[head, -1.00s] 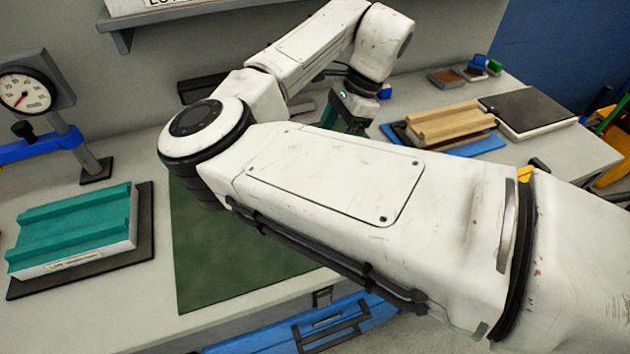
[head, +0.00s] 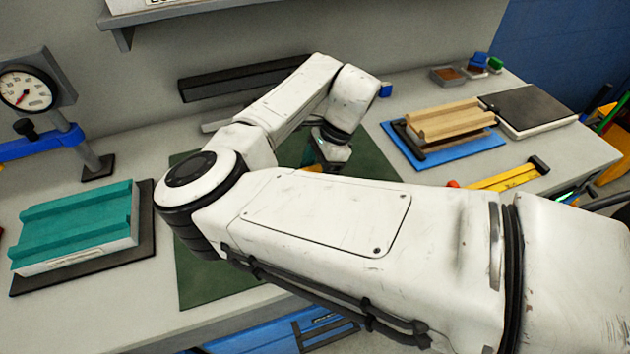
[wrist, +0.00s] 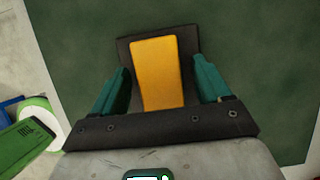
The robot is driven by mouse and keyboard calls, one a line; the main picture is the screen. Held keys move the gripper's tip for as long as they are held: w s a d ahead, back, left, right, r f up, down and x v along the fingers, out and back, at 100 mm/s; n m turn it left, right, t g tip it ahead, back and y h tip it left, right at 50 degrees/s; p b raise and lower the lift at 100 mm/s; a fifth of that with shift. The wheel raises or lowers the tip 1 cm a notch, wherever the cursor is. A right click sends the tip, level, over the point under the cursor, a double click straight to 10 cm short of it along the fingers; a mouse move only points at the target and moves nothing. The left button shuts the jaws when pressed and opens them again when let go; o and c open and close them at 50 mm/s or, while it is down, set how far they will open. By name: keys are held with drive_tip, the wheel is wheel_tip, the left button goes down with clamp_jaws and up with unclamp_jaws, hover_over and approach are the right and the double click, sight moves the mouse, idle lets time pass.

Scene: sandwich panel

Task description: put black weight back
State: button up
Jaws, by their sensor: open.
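In the wrist view a black block (wrist: 189,45) with a broad orange-yellow strip (wrist: 155,72) along its top lies on the green mat; it looks like the black weight, though I cannot be sure. My gripper (wrist: 161,68) is open, its two teal fingers on either side of the block with visible gaps. The lower end of the block is hidden by the gripper's dark body. In the head view my gripper (head: 318,160) is low over the green mat (head: 215,285), and a bit of orange (head: 313,169) shows beside it. My arm hides much of the mat.
A teal channelled panel (head: 80,222) lies on a dark pad at left, near the dial gauge (head: 25,92). A wooden block (head: 450,120) sits on a blue board (head: 475,148) at right, with a black plate (head: 530,108) beyond. A long black bar (head: 240,80) lies along the back wall.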

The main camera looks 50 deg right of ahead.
clamp_jaws()
idle(0.8)
drive_tip(key=shift+r, duration=0.1)
